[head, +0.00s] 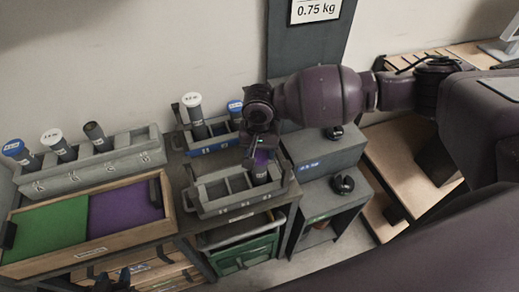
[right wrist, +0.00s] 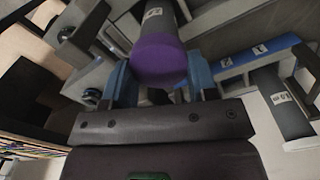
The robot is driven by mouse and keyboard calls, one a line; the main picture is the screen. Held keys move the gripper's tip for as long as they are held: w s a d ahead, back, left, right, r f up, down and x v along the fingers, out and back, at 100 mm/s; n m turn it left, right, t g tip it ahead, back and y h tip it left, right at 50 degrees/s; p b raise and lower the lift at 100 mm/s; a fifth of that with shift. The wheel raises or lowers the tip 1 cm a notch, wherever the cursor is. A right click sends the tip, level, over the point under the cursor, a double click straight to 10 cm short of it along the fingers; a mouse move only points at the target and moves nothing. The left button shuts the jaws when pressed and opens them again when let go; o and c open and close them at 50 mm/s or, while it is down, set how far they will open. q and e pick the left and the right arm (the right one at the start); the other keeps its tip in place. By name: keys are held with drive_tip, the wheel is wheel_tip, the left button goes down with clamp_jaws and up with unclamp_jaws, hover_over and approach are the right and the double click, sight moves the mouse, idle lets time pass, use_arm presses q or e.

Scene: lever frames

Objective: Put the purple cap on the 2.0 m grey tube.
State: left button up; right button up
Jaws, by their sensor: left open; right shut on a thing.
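The purple cap (head: 262,157) is at the upper end of a grey tube (head: 260,174) standing in the right compartment of a grey carrier (head: 210,206). The tube's label is too small to read. My right gripper (head: 254,150) reaches down from above and is shut on the cap. In the right wrist view the cap (right wrist: 158,64) lies between the blue fingers, in line with the grey tube (right wrist: 158,18); whether it is fully seated cannot be told. My left gripper (head: 112,281) is open and empty at the bottom left edge, partly cut off.
A grey rack (head: 95,165) at left holds a blue-capped, a white-capped and a dark-topped tube. A blue-labelled carrier (head: 212,146) behind holds white-capped and blue-capped tubes. A wooden tray (head: 90,252) with green and purple fields lies in front. Grey stands (head: 330,152) are at right.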

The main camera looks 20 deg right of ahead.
drive_tip(key=p, duration=0.2)
drive_tip(key=shift+p, duration=0.35)
idle(1.6)
drive_tip(key=shift+f+p, duration=0.15)
drive_tip(key=shift+p, duration=0.2)
idle(0.7)
drive_tip(key=shift+f, duration=0.4)
idle(0.6)
drive_tip(key=o, duration=1)
